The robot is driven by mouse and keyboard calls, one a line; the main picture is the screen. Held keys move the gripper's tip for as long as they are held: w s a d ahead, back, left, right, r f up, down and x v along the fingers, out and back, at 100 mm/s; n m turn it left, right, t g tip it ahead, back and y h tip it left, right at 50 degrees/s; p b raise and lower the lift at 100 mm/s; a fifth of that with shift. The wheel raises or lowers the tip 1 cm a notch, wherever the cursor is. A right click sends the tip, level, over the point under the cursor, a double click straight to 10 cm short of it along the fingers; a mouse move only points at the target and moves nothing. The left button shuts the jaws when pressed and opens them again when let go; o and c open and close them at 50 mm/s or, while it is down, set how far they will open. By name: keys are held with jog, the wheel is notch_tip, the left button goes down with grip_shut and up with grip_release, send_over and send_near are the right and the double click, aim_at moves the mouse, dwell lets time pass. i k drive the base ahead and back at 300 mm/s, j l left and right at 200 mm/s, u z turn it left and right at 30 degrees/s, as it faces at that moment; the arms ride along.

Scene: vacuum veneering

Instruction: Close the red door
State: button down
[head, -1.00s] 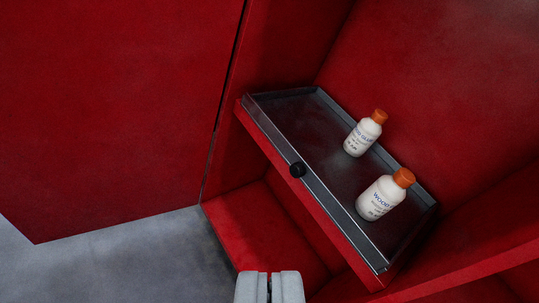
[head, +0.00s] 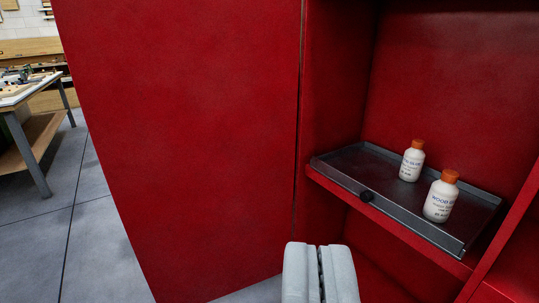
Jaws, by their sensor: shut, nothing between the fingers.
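The red door (head: 185,140) stands open on the left of the red cabinet (head: 332,110), its broad face filling the left middle of the view. A dark seam runs down the side where it meets the cabinet. My gripper (head: 320,250) is at the bottom centre, its pale fingers shut with nothing between them. It appears in front of the door's lower right part and the cabinet opening, and I see no clear contact with either.
A workbench (head: 30,110) stands at far left. Grey floor (head: 105,240) lies open left of the door.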

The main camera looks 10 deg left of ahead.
aim_at(190, 108)
jog(key=u, duration=1)
jog(key=i+j+u, duration=0.1)
jog(key=i+u, duration=0.35)
jog(key=i, duration=0.2)
jog(key=i+l+u, duration=0.1)
jog(key=i+u, duration=0.3)
jog(key=i, duration=0.25)
jog(key=i+z, duration=0.1)
jog(key=i, duration=0.5)
jog(key=i+j, duration=0.2)
jog(key=i, duration=0.35)
jog(key=i+j+z, duration=0.15)
jog(key=i, duration=0.45)
jog(key=i+l, duration=0.1)
jog(key=i, duration=0.45)
jog(key=i+l, duration=0.1)
jog(key=i, duration=0.45)
jog(key=i+l, duration=0.15)
jog(key=i, duration=0.4)
jog(key=i+j+z, duration=0.15)
jog(key=i+z, duration=0.15)
jog(key=i, duration=0.15)
jog(key=i+j+z, duration=0.25)
jog(key=i, duration=0.15)
jog(key=z, duration=4.25)
